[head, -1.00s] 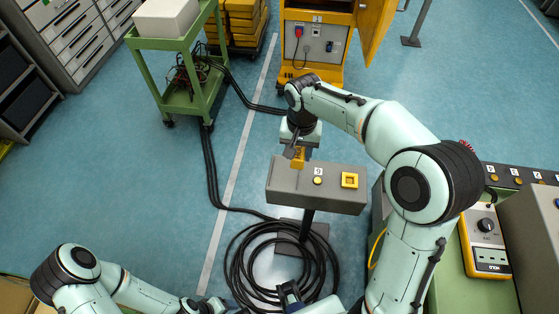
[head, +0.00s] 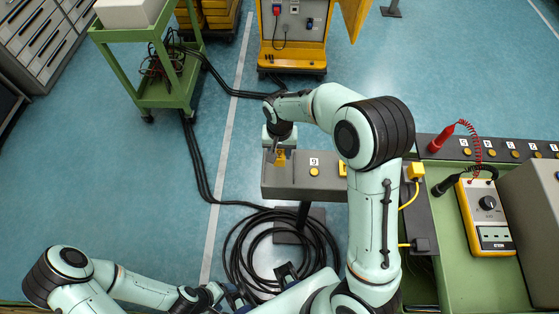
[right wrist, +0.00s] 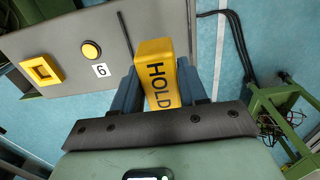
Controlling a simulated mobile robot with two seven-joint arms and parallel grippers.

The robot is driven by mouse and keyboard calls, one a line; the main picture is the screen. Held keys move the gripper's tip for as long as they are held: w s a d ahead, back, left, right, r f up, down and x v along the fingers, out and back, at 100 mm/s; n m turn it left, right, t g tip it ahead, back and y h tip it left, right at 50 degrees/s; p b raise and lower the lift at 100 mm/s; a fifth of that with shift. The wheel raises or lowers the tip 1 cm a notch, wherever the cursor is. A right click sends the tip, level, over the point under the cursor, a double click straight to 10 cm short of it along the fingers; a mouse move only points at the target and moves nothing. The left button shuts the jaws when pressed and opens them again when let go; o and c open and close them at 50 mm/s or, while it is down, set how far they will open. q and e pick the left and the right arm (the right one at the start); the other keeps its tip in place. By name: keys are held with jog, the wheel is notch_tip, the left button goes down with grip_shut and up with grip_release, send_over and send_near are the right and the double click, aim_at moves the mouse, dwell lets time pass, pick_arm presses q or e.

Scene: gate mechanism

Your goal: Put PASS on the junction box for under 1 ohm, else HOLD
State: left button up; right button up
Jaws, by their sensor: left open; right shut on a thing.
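My right gripper (head: 274,152) is shut on a yellow block marked HOLD (right wrist: 160,78). The block also shows in the head view (head: 281,158), by the far left edge of a grey box on a post (head: 285,188). This box carries a number label, a round yellow button (head: 314,171) and a yellow square frame partly behind my right arm. In the right wrist view, the box face (right wrist: 70,25) is left of the block. A yellow meter (head: 484,214) stands at right; its reading is too small to read. My left gripper (head: 228,297) is open at the bottom.
Red and black probes (head: 447,142) stand at the green bench (head: 455,270) near a row of numbered buttons. Coiled black cable (head: 250,250) lies around the post's foot. A green trolley (head: 150,95) and a yellow cabinet (head: 292,60) stand behind. The blue floor at left is clear.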

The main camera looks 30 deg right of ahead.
aim_at(280, 151)
jog(key=shift+f, duration=3)
jog(key=o, duration=0.6)
jog(key=shift+f+b, duration=0.2)
jog(key=shift+b, duration=0.1)
jog(key=o, duration=0.5)
jog(key=shift+c, duration=0.2)
jog(key=shift+r, duration=0.1)
jog(key=shift+r, duration=0.2)
notch_tip(280, 151, up, 12)
jog(key=shift+f+p, duration=0.1)
jog(key=shift+p, duration=0.55)
